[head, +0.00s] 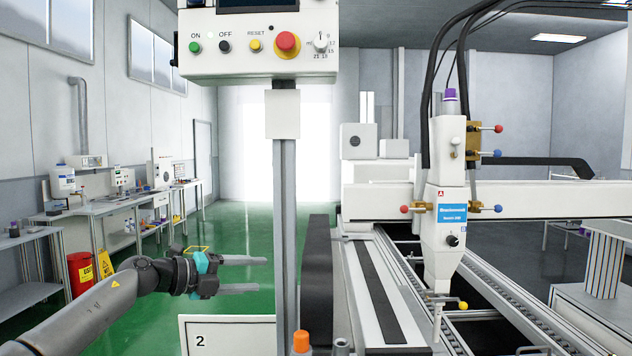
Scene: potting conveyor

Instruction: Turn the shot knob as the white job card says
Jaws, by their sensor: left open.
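A small white knob (320,43) with numbers around it sits at the right end of the control panel (362,72); it looks like the shot knob. Its exact setting is too small to read. A white plate (283,114) on the post below the panel shows no readable writing. A white board marked 2 (228,340) is partly visible at the bottom; I cannot tell which is the job card. My left gripper (262,274) is open and empty, its fingers pointing right, left of the post and well below the knob. My right gripper is out of view.
The panel also carries a red stop button (287,43), a yellow reset button (255,45) and green and black buttons. The grey post (285,210) stands beside my left gripper. The dispensing head (445,220) and conveyor lie to the right.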

